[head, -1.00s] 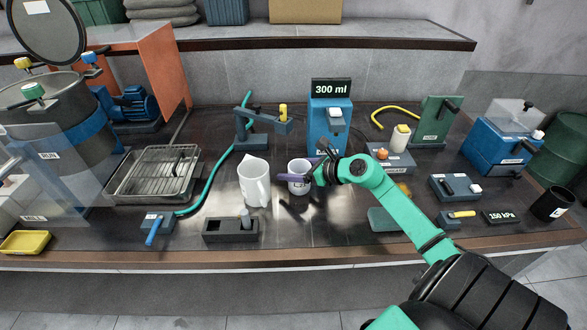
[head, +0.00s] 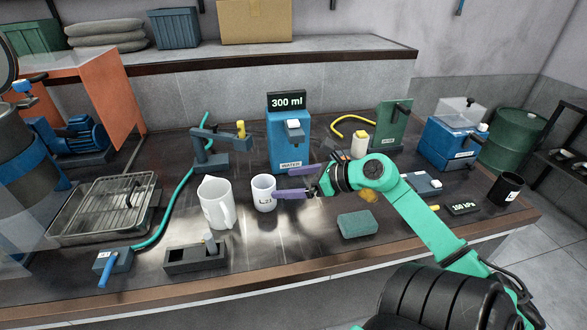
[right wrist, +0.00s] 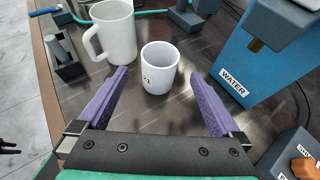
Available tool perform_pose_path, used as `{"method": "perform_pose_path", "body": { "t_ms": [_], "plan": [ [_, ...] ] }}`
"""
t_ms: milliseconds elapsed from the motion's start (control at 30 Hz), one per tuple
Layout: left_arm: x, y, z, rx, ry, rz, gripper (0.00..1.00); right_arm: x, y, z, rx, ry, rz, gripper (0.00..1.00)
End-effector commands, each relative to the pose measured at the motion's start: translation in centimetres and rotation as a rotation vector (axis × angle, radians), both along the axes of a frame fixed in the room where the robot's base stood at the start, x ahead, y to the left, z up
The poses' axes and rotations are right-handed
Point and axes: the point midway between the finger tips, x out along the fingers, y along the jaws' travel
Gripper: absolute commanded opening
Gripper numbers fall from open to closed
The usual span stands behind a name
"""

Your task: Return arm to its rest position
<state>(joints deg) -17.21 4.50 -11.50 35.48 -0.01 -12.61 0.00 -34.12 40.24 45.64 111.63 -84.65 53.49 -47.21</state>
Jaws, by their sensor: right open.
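My right gripper (head: 278,183) is open and empty, with its purple fingers just right of a small white cup (head: 263,193). In the right wrist view the cup (right wrist: 160,68) stands upright on the bench just beyond the spread fingertips (right wrist: 159,76), apart from them. My green right arm (head: 425,215) reaches in from the lower right, low over the bench. My left gripper is not in view.
A white jug (head: 217,204) stands left of the cup. The blue water dispenser (head: 289,145) with a 300 ml display is behind it. A green sponge-like block (head: 357,224) lies in front of the arm. The dark bench (head: 290,235) is clear in front of the cup.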

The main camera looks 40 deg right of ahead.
Motion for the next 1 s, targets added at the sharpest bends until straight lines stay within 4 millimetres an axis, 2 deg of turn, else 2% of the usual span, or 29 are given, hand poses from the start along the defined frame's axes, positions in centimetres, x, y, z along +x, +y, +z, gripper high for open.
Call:
{"method": "perform_pose_path", "body": {
  "t_ms": [133, 667, 1000],
  "plan": [
    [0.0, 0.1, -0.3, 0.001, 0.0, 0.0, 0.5, -0.9, -0.3, 0.5, -0.001, 0.0, 0.0, 1.0],
    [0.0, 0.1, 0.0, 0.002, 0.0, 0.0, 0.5, -0.9, -0.3, 0.7, 0.0, 0.0, 0.0, 1.0],
    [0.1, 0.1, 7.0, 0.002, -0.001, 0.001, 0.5, -0.9, -0.3, 7.7, 0.0, 0.0, 0.0, 1.0]
  ]
}}
